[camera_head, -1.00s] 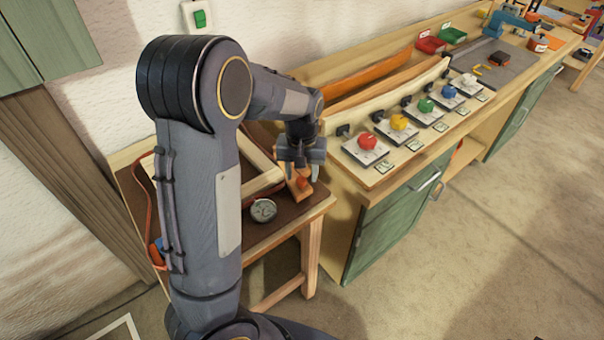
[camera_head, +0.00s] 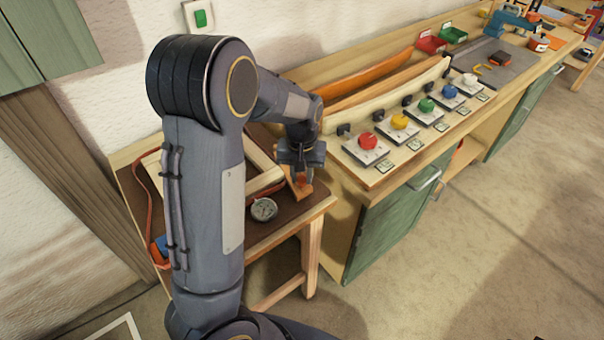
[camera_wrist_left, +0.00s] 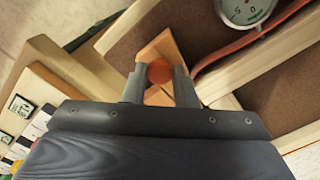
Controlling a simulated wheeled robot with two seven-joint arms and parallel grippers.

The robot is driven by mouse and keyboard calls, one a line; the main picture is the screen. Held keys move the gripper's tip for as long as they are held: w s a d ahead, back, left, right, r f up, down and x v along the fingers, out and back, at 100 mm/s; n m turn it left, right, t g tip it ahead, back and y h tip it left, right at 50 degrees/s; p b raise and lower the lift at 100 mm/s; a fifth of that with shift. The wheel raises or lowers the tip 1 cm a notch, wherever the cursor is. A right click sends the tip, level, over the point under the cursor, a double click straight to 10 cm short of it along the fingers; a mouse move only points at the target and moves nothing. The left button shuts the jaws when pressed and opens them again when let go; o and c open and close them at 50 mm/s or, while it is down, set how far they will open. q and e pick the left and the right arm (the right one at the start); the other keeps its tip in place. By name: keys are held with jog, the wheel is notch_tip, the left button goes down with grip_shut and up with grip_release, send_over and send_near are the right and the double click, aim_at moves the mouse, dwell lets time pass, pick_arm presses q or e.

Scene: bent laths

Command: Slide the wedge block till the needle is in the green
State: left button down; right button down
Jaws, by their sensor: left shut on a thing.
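The wooden wedge block (camera_head: 297,189) with its round orange knob (camera_wrist_left: 159,71) lies on the small brown-topped table, beside a light wooden frame. My left gripper (camera_head: 303,178) comes down over it, its two fingers shut on the knob, one on each side in the left wrist view (camera_wrist_left: 159,88). The round dial gauge (camera_head: 263,209) sits just left of the wedge near the table's front edge. It also shows, cut off at the top, in the left wrist view (camera_wrist_left: 243,9), with a green patch on its face. I cannot make out where the needle points. My right gripper is out of view.
A red-orange strap (camera_wrist_left: 232,58) runs close by the gauge and wedge. The long workbench right of the table carries red (camera_head: 368,141), yellow (camera_head: 399,121), green and blue knobs on plates. Curved laths (camera_head: 368,72) lie behind them. The floor in front is clear.

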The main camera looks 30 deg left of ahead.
pick_arm(q)
jog(key=a, duration=0.1)
jog(key=w+a, duration=0.1)
jog(key=a, duration=0.2)
jog(key=shift+w, duration=0.35)
jog(key=shift+d, duration=0.1)
jog(key=c, duration=1.2)
grip_release()
jog(key=shift+o, duration=0.2)
notch_tip(320, 180, up, 8)
